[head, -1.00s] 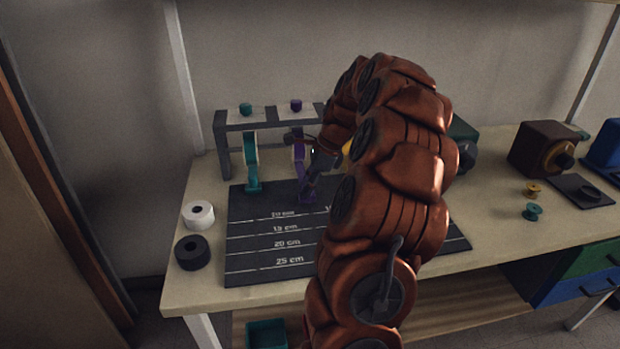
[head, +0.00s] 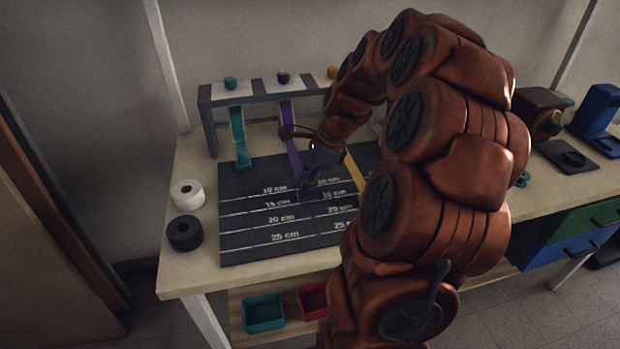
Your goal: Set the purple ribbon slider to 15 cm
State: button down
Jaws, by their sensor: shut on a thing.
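The purple ribbon (head: 291,145) runs down from the grey rack (head: 262,96) onto the dark measuring board (head: 240,255). Its purple slider end (head: 309,191) lies between the two columns of labels, around the 10 and 15 cm markings. The exact line under its edge is hard to tell. My gripper (head: 313,172) is shut on the purple slider, low over the board. My gripper and wrist hide part of the slider.
A teal ribbon (head: 240,140) hangs to the left and a yellow ribbon (head: 355,173) to the right. White (head: 187,194) and black (head: 185,233) rolls stand left of the board. Teal (head: 263,311) and red (head: 313,300) bins sit below. My arm covers the board's right side.

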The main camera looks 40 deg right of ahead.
jog(key=c, duration=1)
grip_release()
jog(key=shift+o, duration=0.2)
jog(key=v, duration=1.2)
